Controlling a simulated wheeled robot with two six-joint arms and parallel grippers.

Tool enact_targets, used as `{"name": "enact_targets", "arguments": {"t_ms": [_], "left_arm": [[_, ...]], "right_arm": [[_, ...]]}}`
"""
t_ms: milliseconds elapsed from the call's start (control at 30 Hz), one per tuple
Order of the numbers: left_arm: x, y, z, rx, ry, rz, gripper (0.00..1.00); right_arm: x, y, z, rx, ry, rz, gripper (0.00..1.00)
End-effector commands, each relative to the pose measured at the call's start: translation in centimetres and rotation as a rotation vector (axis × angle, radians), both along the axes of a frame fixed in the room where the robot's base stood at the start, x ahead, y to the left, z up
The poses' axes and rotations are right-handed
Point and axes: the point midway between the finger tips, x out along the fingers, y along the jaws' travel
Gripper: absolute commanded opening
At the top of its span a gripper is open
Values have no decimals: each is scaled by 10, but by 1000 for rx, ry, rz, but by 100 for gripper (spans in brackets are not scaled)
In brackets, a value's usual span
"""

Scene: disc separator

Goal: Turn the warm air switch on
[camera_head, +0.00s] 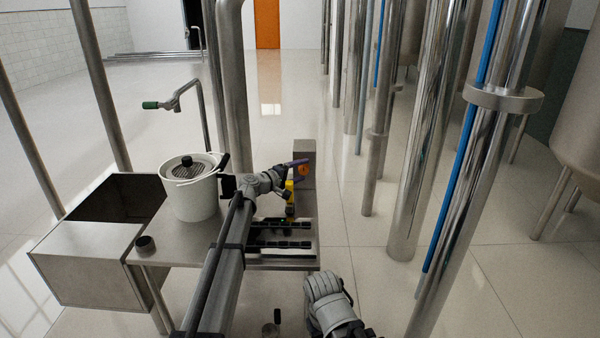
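My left gripper (306,168) is at the right end of the metal table, in front of a grey box. Its two dark purple fingers look spread apart. A small orange knob-like part (303,170) shows between or just behind the fingertips; I cannot tell whether they touch it. A yellow part (289,192) stands just below the gripper. No label marks the warm air switch, and my arm and gripper hide part of this area. My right arm shows at the bottom centre, but its fingers are not visible.
The grey box (304,149) stands at the table's back right. A white lidded pot (190,192) is left of my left arm. Dark slotted parts (280,243) lie near the front right. A green-handled tap (160,104) is behind. Steel pipes (420,140) crowd the right.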

Motion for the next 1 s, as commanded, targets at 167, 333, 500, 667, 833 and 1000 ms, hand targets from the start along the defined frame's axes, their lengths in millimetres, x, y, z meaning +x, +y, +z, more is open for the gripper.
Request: {"name": "enact_targets", "arguments": {"t_ms": [167,333,500,667,833,1000], "left_arm": [[0,0,0,0,0,0,55],[0,0,0,0,0,0,36],[0,1,0,0,0,0,17],[0,1,0,1,-1,0,0],[0,1,0,4,-1,0,0],[0,0,3,39,-1,0,0]], "right_arm": [[0,0,0,0,0,0,50],[0,0,0,0,0,0,50],[0,0,0,0,0,0,50],[0,0,0,0,0,0,50],[0,0,1,0,0,0,50],[0,0,9,0,0,0,50]]}}
